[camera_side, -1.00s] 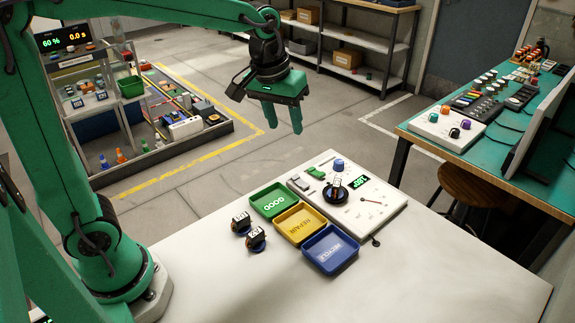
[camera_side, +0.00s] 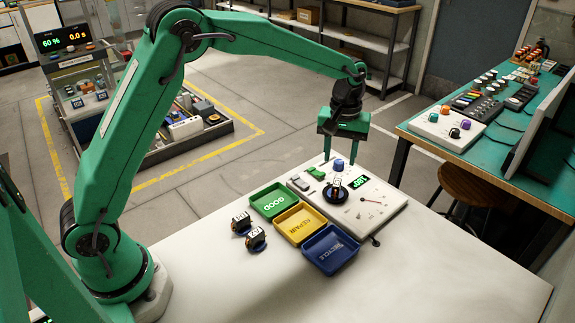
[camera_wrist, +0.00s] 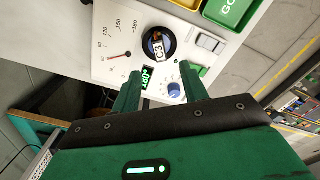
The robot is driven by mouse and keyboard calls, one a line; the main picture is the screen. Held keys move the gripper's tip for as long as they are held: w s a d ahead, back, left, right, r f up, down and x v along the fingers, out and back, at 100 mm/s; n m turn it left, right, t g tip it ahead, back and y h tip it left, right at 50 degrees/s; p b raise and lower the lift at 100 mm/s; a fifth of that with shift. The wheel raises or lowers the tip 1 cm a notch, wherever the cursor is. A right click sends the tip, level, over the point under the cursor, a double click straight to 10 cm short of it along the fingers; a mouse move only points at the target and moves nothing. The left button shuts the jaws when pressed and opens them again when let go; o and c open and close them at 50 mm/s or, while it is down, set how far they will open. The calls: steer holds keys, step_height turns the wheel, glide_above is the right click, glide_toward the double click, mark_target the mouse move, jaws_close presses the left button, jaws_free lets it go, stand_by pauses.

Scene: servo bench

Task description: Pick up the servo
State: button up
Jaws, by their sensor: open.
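A small servo (camera_side: 335,187) sits in the black round socket of the white test panel (camera_side: 392,205). In the wrist view the servo (camera_wrist: 158,46) shows a white label reading C3. Two more dark servos, one (camera_side: 240,223) behind the other (camera_side: 256,239), lie on the white bench left of the trays. My gripper (camera_side: 345,152) is open and empty above the far side of the panel, its fingers pointing down. In the wrist view my gripper (camera_wrist: 160,73) has its fingertips apart from the servo, with the panel's green display between the fingers.
A green GOOD tray (camera_side: 270,201), a yellow tray (camera_side: 299,224) and a blue tray (camera_side: 330,249) stand in a row beside the panel. A blue knob (camera_side: 338,164) rises from the panel near my gripper. The front of the bench is clear.

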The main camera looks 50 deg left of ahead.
mark_target(337, 183)
steer(key=shift+f, duration=1.4)
steer(key=shift+f, duration=2.6)
jaws_close()
